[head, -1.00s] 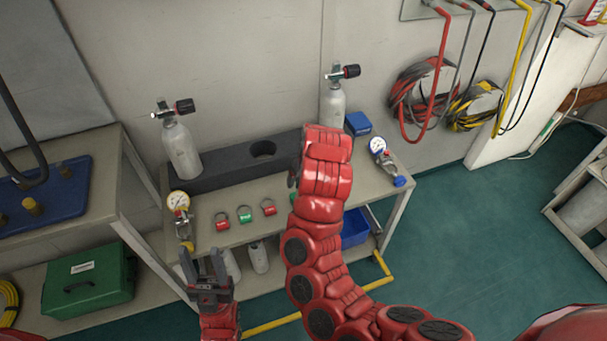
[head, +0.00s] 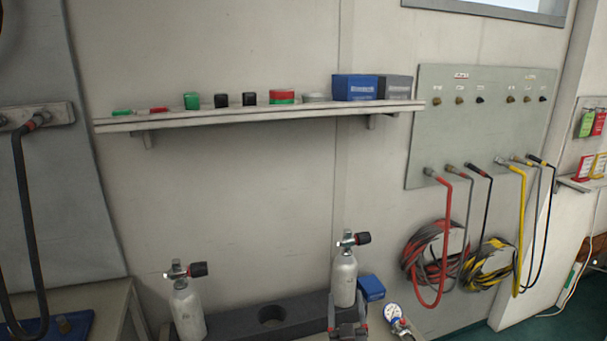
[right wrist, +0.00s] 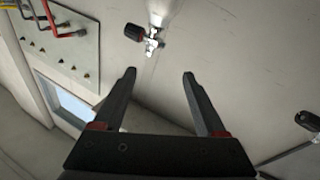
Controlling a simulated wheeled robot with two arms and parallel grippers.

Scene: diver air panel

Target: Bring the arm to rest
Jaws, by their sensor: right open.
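My right gripper (head: 348,326) shows at the bottom edge of the head view, in front of the lower part of the right-hand grey cylinder (head: 344,280). In the right wrist view the right gripper (right wrist: 158,78) is open, with nothing between its fingers. A cylinder valve with a dark knob (right wrist: 133,32) shows beyond the fingertips, apart from them. Most of my right arm is below the head picture. My left gripper is out of view.
A second grey cylinder (head: 187,310) stands to the left, beside the dark holder block (head: 240,317). Above runs a wall shelf (head: 250,115) with small items. A hose panel (head: 480,120) hangs at right.

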